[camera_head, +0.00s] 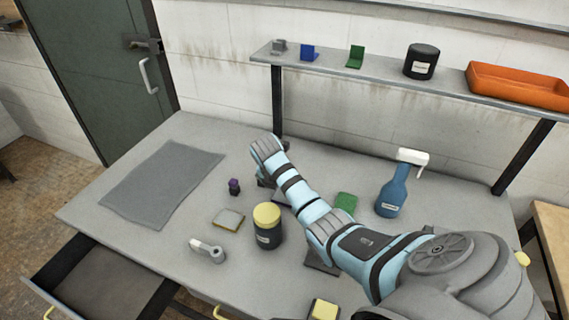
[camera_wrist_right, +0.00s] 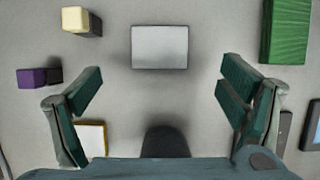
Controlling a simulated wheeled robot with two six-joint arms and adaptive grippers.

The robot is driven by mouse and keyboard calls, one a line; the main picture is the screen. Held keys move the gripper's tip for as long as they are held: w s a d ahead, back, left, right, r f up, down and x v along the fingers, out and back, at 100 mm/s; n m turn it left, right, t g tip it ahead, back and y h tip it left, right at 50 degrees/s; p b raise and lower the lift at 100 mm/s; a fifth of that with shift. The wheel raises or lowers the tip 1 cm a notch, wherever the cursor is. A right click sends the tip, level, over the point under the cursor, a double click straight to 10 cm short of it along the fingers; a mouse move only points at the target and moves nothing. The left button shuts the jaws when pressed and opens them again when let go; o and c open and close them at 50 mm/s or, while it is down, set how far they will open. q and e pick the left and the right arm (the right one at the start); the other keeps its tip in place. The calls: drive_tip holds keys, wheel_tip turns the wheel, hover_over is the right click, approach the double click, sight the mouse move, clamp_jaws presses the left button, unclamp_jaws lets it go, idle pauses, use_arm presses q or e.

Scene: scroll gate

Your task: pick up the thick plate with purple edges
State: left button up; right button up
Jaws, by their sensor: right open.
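A pale grey rectangular plate (camera_wrist_right: 160,47) lies flat on the table, ahead of and between the fingers of my right gripper (camera_wrist_right: 161,82) in the right wrist view. In the head view, a dark purplish edge (camera_head: 282,198) shows beside my right arm, which hides most of that piece. My right gripper is open and empty above the table; its fingers are mostly hidden by the arm in the head view. My left gripper is not in view.
A yellow-edged plate (camera_head: 228,219), a yellow-lidded dark jar (camera_head: 267,228), a small purple-and-dark block (camera_head: 234,186), a green piece (camera_head: 346,203) and a blue spray bottle (camera_head: 393,192) stand around. A grey mat (camera_head: 160,182) lies left. A shelf (camera_head: 380,79) runs behind.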

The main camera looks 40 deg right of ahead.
drive_tip(key=x, duration=0.2)
drive_tip(key=shift+s+d+f, duration=0.15)
drive_tip(key=shift+f, duration=0.25)
drive_tip(key=x, duration=0.1)
drive_tip(key=b+x, duration=0.1)
drive_tip(key=x, duration=0.1)
drive_tip(key=b+x, duration=0.1)
drive_tip(key=x, duration=0.1)
drive_tip(key=shift+w+a+f, duration=0.1)
drive_tip(key=shift+w+a, duration=0.15)
drive_tip(key=shift+w, duration=0.05)
drive_tip(key=shift+f, duration=0.2)
drive_tip(key=shift+s+d+r, duration=0.1)
drive_tip(key=shift+s+r, duration=0.05)
drive_tip(key=shift+r, duration=0.05)
drive_tip(key=shift+c, duration=0.2)
drive_tip(key=c, duration=1.6)
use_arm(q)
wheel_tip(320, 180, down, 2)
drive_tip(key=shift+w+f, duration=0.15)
use_arm(e)
drive_tip(key=shift+r, duration=0.1)
drive_tip(key=shift+c, duration=0.9)
drive_tip(key=shift+r, duration=0.1)
